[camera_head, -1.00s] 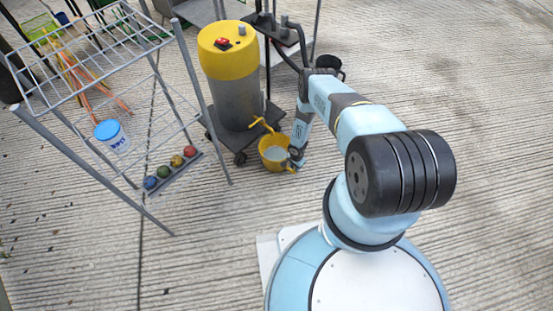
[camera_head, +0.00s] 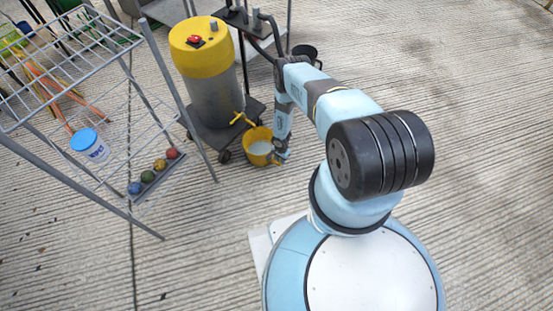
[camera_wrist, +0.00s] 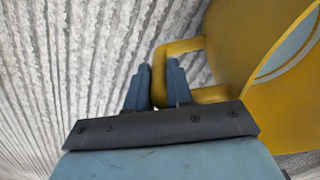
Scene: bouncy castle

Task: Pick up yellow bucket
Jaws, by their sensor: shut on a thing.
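The yellow bucket (camera_head: 257,136) is beside the wheeled base of a grey and yellow cylinder machine in the head view. Its inside looks pale. My gripper (camera_head: 279,157) is at the bucket's right side, low near the floor. In the wrist view, the bucket (camera_wrist: 235,45) fills the upper right, with a squared yellow loop handle on its side. My gripper (camera_wrist: 158,84) is shut on this handle, with one blue finger on each side of its bar. I cannot tell whether the bucket touches the floor.
The cylinder machine (camera_head: 212,98) stands close behind the bucket. A metal wire rack (camera_head: 150,60) is at left, with a blue-lidded tub (camera_head: 90,145) and several coloured balls (camera_head: 155,172). A black bucket (camera_head: 307,53) is behind my arm. The concrete floor (camera_head: 470,130) at right is clear.

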